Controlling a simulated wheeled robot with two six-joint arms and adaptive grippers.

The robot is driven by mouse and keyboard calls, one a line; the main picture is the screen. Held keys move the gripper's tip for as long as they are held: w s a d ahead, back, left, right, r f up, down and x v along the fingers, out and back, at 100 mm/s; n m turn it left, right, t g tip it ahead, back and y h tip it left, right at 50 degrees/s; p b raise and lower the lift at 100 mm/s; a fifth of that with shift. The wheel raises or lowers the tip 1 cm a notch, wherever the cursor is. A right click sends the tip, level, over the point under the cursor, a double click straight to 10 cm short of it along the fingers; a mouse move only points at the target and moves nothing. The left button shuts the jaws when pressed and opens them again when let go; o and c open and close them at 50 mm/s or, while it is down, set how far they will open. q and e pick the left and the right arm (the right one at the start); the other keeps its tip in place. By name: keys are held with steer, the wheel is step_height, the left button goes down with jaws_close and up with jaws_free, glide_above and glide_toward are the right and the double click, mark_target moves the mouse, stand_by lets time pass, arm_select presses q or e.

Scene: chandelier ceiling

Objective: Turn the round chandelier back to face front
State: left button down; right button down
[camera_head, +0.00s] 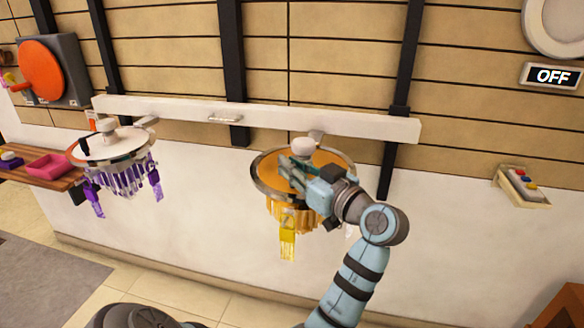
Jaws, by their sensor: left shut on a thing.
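An orange chandelier (330,160) with a round top, a silver rim and gold hanging crystals hangs from the white wall rail. A yellow pendant (287,240) hangs below it. A purple chandelier (115,147) with a round pale top and purple crystals hangs at the left of the same rail. My left gripper (290,172) is over the orange chandelier's front, shut on part of it; its arm comes up from the bottom right of the middle. The exact grip spot and part of the chandelier are hidden by the gripper. My right gripper is not in view.
The white rail (375,124) runs along the wall. An orange disc (40,70) on a grey box is at upper left, above a wooden shelf with a pink tray (48,165). At right are an OFF sign (553,76) and a button box (522,187).

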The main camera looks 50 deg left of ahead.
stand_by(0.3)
arm_select(q)
steer(key=c, duration=1.6)
jaws_free()
steer(key=shift+w, duration=0.2)
steer(key=shift+o, duration=0.2)
step_height(320, 180, up, 10)
steer(key=shift+f, duration=0.1)
